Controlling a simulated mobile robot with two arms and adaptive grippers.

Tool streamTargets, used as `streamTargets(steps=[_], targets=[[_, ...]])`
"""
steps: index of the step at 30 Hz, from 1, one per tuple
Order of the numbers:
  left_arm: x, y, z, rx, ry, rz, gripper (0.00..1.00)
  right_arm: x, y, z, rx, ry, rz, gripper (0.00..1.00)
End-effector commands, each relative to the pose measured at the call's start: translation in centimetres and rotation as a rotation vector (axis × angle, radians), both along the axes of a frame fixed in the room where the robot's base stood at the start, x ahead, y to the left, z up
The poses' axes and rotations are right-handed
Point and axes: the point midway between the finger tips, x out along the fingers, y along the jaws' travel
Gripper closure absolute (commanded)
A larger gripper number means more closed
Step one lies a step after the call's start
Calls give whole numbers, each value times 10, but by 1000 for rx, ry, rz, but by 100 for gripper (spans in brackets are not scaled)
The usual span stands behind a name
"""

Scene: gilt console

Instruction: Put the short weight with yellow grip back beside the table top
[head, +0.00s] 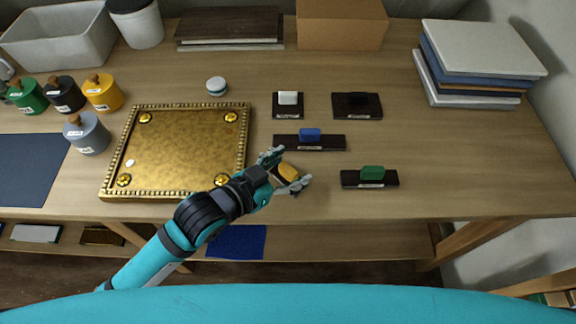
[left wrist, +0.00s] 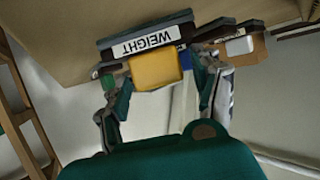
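The short weight with yellow grip (head: 288,172) is right of the gilt table top (head: 104,190), near the table's front edge. In the left wrist view its yellow grip (left wrist: 155,70) and white label, upside down, face me. My left gripper (head: 285,171) reaches in from the left with spread fingers, one on each side of the yellow grip. In the left wrist view the fingers (left wrist: 163,88) look apart, with no clear squeeze on the grip. The weight's dark base is mostly hidden in the head view. My right gripper is out of view.
Other weights stand close by: blue (head: 310,135), green (head: 372,174), white (head: 288,100) and black (head: 358,104). A round white-topped piece (head: 216,84) is behind the gilt panel. Several jars (head: 88,134) stand left. Bare wood lies right of the green weight.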

Motion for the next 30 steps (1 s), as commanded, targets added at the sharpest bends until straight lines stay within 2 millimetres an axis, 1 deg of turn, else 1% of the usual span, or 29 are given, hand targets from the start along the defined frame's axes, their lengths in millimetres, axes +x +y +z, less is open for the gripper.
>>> streamTargets(steps=[6,9,11,14,23,24,25,27,30], targets=[[0,0,0,0,0,0,33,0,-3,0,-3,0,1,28],[0,0,4,-1,-2,0,33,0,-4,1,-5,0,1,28],[-4,5,4,1,0,0,33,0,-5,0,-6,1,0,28],[-15,15,10,2,-1,0,33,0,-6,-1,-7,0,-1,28],[-59,58,35,3,2,-1,33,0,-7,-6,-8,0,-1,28],[-64,62,40,5,3,-2,33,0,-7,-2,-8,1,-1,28],[-66,65,45,4,5,0,33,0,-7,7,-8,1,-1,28],[-71,71,47,2,6,1,33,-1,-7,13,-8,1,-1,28],[-76,76,49,2,3,1,33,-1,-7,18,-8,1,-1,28]])
